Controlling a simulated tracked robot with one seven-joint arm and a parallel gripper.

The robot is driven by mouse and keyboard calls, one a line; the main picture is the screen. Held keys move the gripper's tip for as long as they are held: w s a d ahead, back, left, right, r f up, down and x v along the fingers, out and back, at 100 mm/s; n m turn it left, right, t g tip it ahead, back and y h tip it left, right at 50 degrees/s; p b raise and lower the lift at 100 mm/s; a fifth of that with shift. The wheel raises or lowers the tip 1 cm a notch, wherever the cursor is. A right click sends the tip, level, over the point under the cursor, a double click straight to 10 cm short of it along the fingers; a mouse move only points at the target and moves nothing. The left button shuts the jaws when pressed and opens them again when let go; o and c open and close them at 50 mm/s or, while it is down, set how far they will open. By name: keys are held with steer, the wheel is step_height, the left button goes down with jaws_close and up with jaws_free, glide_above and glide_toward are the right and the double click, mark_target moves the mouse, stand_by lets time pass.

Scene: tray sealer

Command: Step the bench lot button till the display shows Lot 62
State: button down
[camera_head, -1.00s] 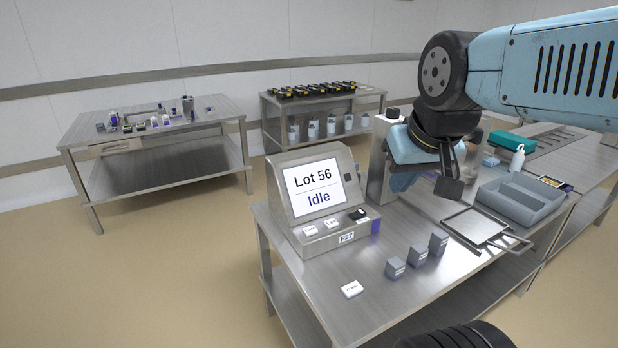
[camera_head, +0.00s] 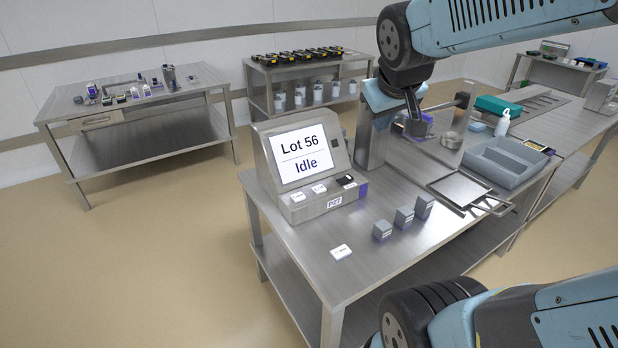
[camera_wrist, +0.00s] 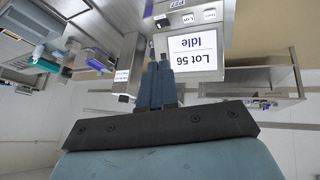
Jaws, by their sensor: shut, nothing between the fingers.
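The display (camera_head: 301,155) on the grey console reads "Lot 56" and "Idle". It shows upside down in the wrist view (camera_wrist: 195,50). On the console's ledge are two white buttons, a left one (camera_head: 297,197) and a right one (camera_head: 319,188), beside a black switch (camera_head: 346,181). In the wrist view a button (camera_wrist: 187,18) seems marked "Lot". A separate white button (camera_head: 341,252) lies on the bench top in front, its label too small to read. My gripper (camera_head: 412,113) is up behind and right of the console, shut and empty, touching no button. Its fingers (camera_wrist: 159,70) point toward the console side.
Several small grey blocks (camera_head: 404,217) stand on the bench right of the loose button. A flat metal tray (camera_head: 459,190) and a grey divided bin (camera_head: 505,162) lie farther right. An upright post (camera_head: 371,145) stands right behind the console. The bench's front left is clear.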

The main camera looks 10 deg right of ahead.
steer(key=w+d+f+n+t, duration=0.1)
steer(key=w+d+f+n, duration=0.15)
steer(key=w, duration=0.75)
steer(key=n+y, duration=0.6)
steer(key=n, duration=0.5)
glide_above(321, 189)
step_height(321, 189, down, 21)
steer(key=shift+s+a+f, duration=0.1)
steer(key=shift+f, duration=0.05)
steer(key=shift+f, duration=4.35)
steer(key=shift+f, duration=0.15)
steer(key=shift+f, duration=0.2)
